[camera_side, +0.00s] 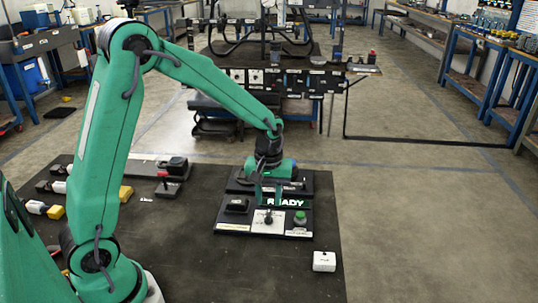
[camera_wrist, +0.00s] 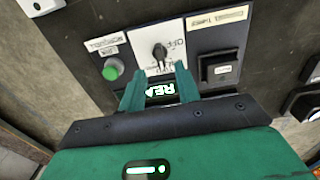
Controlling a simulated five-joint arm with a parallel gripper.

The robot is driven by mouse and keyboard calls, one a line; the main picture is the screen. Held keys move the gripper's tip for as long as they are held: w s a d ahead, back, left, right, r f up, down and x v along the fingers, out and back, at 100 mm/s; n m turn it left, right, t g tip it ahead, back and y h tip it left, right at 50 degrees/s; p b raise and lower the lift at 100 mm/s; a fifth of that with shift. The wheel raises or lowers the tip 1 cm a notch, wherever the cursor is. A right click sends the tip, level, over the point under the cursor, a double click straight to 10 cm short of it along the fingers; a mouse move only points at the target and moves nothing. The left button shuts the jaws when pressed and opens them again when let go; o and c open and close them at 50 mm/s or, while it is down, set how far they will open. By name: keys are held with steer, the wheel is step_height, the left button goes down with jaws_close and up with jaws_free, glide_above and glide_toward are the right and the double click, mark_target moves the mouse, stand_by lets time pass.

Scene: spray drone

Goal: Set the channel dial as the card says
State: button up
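The dial is a small dark knob (camera_side: 268,217) on a white plate on the black control panel (camera_side: 262,234). In the wrist view the knob (camera_wrist: 159,52) stands upright in the picture, just beyond my fingertips; its lettering is partly legible and I cannot tell its exact setting. My gripper (camera_wrist: 158,76) is open, with its two green fingers apart and nothing between them at the tips. In the side view my gripper (camera_side: 266,200) hangs just behind and above the dial. I cannot make out a card with a readable setting.
A green button (camera_side: 300,217) is right of the dial and a black switch (camera_side: 237,205) is left. A lit READY display (camera_side: 285,202) is behind. A small white box (camera_side: 324,261) stands at the mat's front right. The front mat is mostly clear.

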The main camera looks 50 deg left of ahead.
mark_target(269, 213)
steer(key=shift+f, duration=2.7)
jaws_close()
